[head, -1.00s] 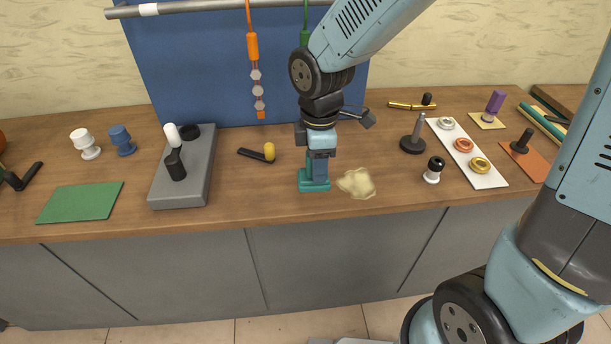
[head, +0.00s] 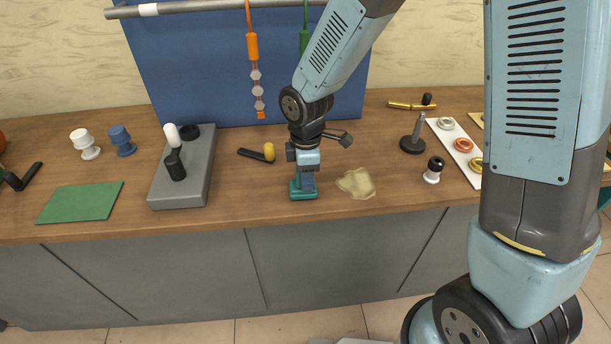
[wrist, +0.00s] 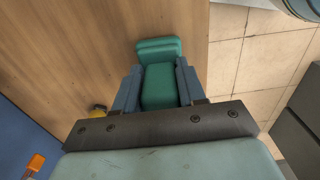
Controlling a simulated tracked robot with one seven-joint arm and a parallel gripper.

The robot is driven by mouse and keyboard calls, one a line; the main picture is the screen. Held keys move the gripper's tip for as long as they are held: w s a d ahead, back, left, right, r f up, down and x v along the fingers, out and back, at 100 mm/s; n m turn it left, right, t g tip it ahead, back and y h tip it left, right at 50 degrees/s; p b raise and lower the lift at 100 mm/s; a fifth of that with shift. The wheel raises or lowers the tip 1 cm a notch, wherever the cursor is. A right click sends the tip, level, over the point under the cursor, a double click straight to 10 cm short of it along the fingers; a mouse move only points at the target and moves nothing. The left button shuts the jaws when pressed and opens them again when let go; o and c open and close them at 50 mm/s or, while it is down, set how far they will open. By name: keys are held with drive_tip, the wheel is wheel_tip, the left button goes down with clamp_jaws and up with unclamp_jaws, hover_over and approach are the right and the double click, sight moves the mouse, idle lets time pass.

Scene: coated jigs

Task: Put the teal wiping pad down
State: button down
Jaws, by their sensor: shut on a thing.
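The teal wiping pad (head: 302,195) is at the front part of the wooden bench, left of a crumpled beige cloth (head: 356,183). My gripper (head: 305,179) points down and is shut on the pad. In the wrist view, the teal pad (wrist: 160,85) sits between my two blue-grey fingers, close to the bench's edge. The pad's underside is hidden, so I cannot tell whether it touches the bench top.
A grey block (head: 187,190) with white and black handles stands left, beside a green mat (head: 80,203). A yellow-tipped black tool (head: 258,154) lies behind the pad. A black-and-white knob (head: 433,170) stands right. Bare wood lies between grey block and pad.

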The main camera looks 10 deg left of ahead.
drive_tip(key=shift+f, duration=0.2)
drive_tip(key=c, duration=0.6)
unclamp_jaws()
drive_tip(key=shift+f, duration=0.1)
drive_tip(key=shift+c, duration=0.2)
wheel_tip(320, 180, up, 12)
drive_tip(key=shift+r, duration=0.1)
